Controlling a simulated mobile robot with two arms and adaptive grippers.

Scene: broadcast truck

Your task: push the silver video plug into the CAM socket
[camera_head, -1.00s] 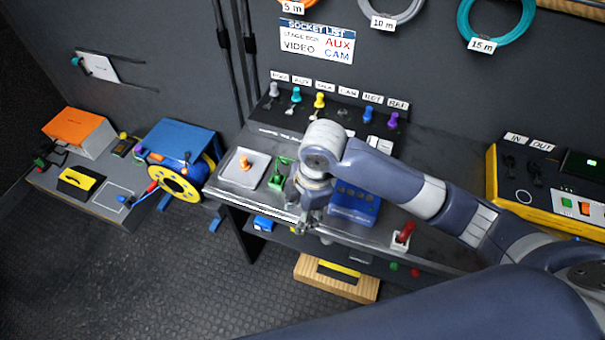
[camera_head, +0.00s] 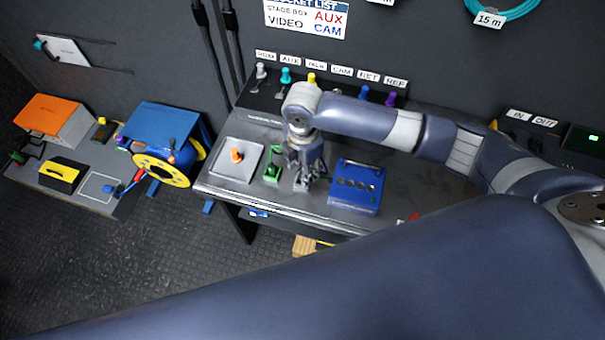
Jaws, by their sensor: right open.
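The panel at the back of the bench has a row of labels, and the CAM label (camera_head: 342,71) sits between TALK and NET. The socket below it is largely hidden by my right arm. My right gripper (camera_head: 302,181) points down over the bench between the green holder and the blue box. Its jaws are open. Silver-grey parts show at its fingertips, but I cannot tell a silver video plug apart from the fingers. A grey plug (camera_head: 261,71) stands upright at the far left of the panel row. My left gripper is out of view.
A light tray with an orange knob (camera_head: 236,155), a green holder (camera_head: 272,170) and a blue box (camera_head: 357,185) stand close around the gripper on the bench (camera_head: 300,215). Cyan, yellow, blue and purple plugs line the panel. A blue-yellow cable reel (camera_head: 165,150) stands left.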

